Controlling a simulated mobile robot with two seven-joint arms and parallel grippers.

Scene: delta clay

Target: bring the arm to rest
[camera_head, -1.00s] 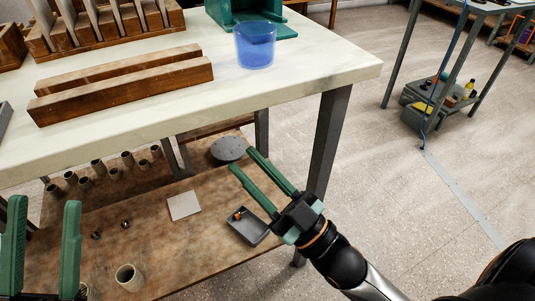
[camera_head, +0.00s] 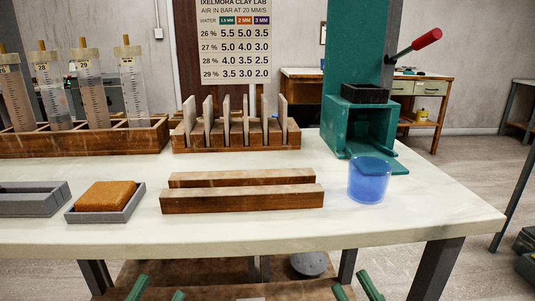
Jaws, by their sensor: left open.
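The green fingertips of my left gripper (camera_head: 157,292) show at the bottom edge, apart, with nothing seen between them. The green fingertips of my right gripper (camera_head: 356,288) show further right at the bottom edge, also apart with nothing seen between them. Both appear below the front edge of the pale table (camera_head: 430,215) in the picture. The rest of both grippers and both arms are out of view.
On the table are two wooden bars (camera_head: 242,198), a blue cup (camera_head: 369,180), a green press (camera_head: 360,110) with a red-handled lever, a wooden rack (camera_head: 235,140), marked tubes (camera_head: 90,90) and a grey tray with an orange sponge (camera_head: 107,195). A lower shelf lies beneath.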

